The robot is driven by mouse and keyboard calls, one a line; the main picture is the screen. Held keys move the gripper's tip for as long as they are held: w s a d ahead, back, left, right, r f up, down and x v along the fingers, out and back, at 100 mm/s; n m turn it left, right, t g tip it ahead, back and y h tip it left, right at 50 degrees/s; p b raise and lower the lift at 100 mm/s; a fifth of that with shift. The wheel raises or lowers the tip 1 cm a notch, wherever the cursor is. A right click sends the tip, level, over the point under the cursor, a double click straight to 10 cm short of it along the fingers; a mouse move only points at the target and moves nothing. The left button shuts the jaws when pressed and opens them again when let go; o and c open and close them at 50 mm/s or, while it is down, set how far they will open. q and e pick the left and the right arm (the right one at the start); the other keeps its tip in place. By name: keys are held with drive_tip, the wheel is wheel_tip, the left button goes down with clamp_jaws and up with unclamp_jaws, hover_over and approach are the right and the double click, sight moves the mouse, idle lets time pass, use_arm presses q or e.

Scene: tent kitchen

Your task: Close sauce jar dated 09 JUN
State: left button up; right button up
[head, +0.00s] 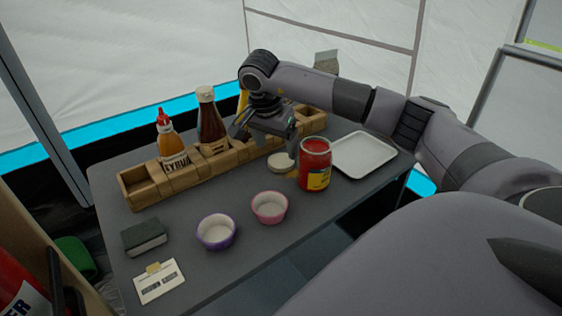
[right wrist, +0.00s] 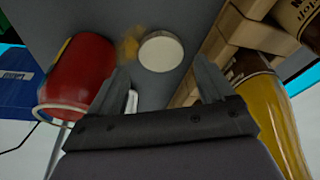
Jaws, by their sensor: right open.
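The sauce jar (head: 315,172) is red glass with a yellow and blue label and stands upright on the grey table, its top uncovered and red inside. It also shows at the left in the right wrist view (right wrist: 78,72). No date is readable. A pale round lid (head: 280,163) lies flat on the table just left of the jar; it also shows in the right wrist view (right wrist: 160,52). My right gripper (head: 272,145) is open and empty, pointing down above the lid, with the lid between its fingers' directions in the wrist view (right wrist: 160,75). My left gripper is not in view.
A wooden rack (head: 140,190) with a syrup bottle (head: 174,148) and a dark sauce bottle (head: 210,125) stands behind the lid. A white tray (head: 363,154) lies right of the jar. Purple (head: 216,245) and pink (head: 269,220) cups stand in front. A yellowish smear (right wrist: 128,45) is beside the lid.

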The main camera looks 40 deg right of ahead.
sight(281, 161)
drive_tip(key=shift+d+x, duration=0.1)
drive_tip(key=shift+x, duration=1.2)
drive_tip(key=shift+d+x, duration=0.15)
drive_tip(key=shift+x, duration=1.1)
drive_tip(key=c, duration=0.8)
